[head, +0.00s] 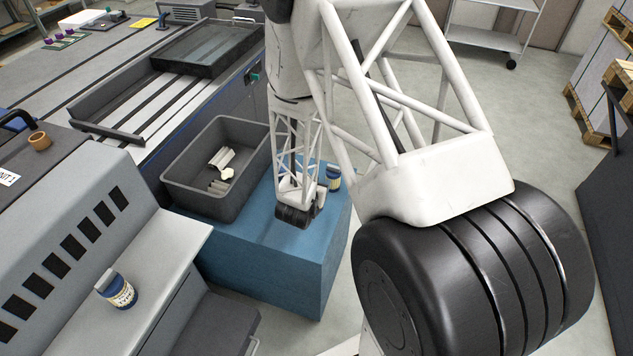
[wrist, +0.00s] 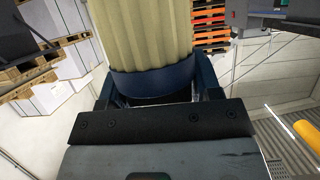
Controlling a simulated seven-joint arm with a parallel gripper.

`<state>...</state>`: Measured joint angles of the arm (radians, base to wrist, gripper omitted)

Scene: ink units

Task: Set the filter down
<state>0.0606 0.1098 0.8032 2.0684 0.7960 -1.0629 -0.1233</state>
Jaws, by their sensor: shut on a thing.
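The filter (wrist: 150,35) is a cream, pleated cylinder with a dark blue end band. It fills the upper middle of the wrist view. My gripper (wrist: 157,92) is shut on it at the blue band, with one dark finger on each side. The filter's far end is cut off by the top of the wrist view. In the head view I cannot make out the gripper or the held filter; my arm links cover that area. Nothing in the wrist view shows the filter touching a surface.
A blue cabinet (head: 262,262) carries a grey bin (head: 185,190) with pale pieces (head: 222,157) inside. A blue-and-cream can (head: 334,180) shows beside my arm. Pallets (head: 620,75) stand at far right.

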